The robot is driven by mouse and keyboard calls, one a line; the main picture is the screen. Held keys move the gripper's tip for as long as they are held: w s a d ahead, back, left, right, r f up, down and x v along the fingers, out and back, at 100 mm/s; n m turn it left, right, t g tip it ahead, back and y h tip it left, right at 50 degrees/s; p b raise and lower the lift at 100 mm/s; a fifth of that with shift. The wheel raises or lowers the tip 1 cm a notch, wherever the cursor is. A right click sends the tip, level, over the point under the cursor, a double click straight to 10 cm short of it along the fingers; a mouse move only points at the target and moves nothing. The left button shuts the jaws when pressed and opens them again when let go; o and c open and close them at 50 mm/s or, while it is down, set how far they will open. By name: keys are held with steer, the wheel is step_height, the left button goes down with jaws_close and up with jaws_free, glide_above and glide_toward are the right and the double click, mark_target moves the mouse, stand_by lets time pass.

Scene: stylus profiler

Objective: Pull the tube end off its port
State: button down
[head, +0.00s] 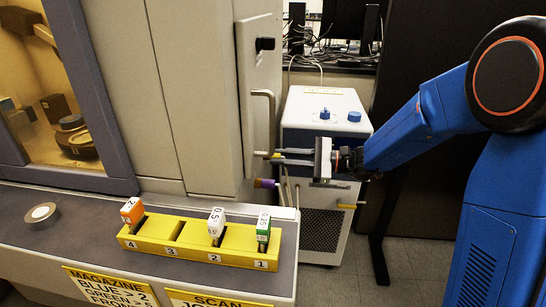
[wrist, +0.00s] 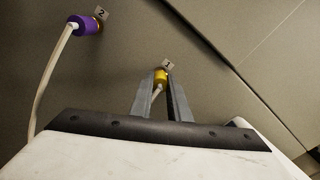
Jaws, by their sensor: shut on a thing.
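The yellow tube end (wrist: 160,77) is at the panel beside the tag marked 1 (wrist: 168,65). It appears seated on its port, but the contact is largely hidden. My gripper (wrist: 161,84) is shut on this tube end, one finger on each side, and the pale tube runs back between the fingers. In the head view my gripper (head: 276,157) reaches left to the side of the large beige cabinet. A purple tube end (wrist: 88,25) with a white tube (wrist: 50,80) sits at the port tagged 2 (wrist: 101,13), apart from my gripper.
A white-topped unit (head: 325,105) with blue knobs stands behind my gripper. A yellow rack (head: 190,244) holding orange, white and green labelled pieces lies on the grey ledge in front. Open floor shows at the lower right.

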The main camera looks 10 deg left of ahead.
steer(key=shift+d, duration=0.75)
stand_by(0.5)
steer(key=shift+s+d, duration=0.1)
steer(key=shift+d, duration=1.5)
steer(key=shift+d, duration=0.1)
steer(key=d+r, duration=0.2)
steer(key=d, duration=0.1)
steer(key=d+r, duration=0.1)
steer(key=shift+s+d, duration=0.1)
steer(key=shift+d, duration=0.3)
